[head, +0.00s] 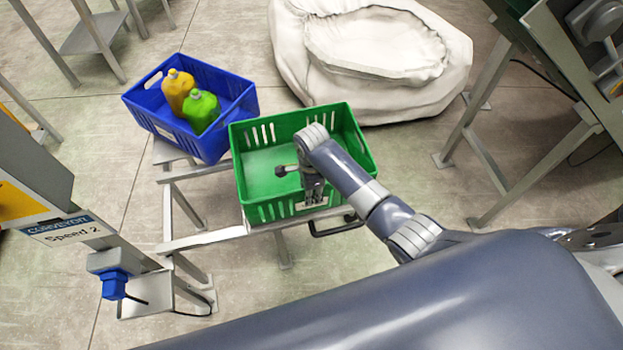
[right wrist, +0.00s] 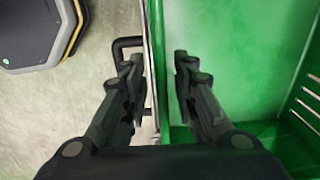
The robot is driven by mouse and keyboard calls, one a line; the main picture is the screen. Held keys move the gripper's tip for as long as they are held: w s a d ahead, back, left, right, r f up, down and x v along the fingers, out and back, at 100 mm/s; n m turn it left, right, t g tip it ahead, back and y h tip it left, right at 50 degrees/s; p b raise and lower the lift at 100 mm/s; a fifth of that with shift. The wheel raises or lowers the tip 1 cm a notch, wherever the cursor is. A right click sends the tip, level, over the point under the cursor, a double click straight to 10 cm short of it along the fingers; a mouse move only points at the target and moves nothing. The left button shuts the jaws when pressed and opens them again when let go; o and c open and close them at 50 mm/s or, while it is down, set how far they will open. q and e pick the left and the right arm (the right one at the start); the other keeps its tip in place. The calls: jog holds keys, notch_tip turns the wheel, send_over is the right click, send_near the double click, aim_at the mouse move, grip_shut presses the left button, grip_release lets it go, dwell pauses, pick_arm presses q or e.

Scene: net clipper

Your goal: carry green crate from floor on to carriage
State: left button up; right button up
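The green crate (head: 255,160) sits on the grey metal carriage (head: 205,238), right of a blue crate. It looks empty; my arm hides part of its inside. My right gripper (head: 308,188) reaches down at the crate's near wall. In the right wrist view my right gripper (right wrist: 157,85) has its fingers apart, one on each side of the wall of the green crate (right wrist: 228,60). A gap shows between each finger and the wall. My left gripper is not in view.
The blue crate (head: 146,106) holds a yellow bottle (head: 176,92) and a green bottle (head: 199,112). A black handle (head: 335,229) sticks out at the carriage's near side. A conveyor post (head: 80,235) stands left. A large white sack (head: 370,50) lies behind. Metal stands (head: 480,160) are at right.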

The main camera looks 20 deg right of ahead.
notch_tip(320, 180, up, 9)
jog(key=shift+f+p, duration=0.15)
jog(key=shift+p, duration=0.25)
jog(key=shift+s, duration=0.1)
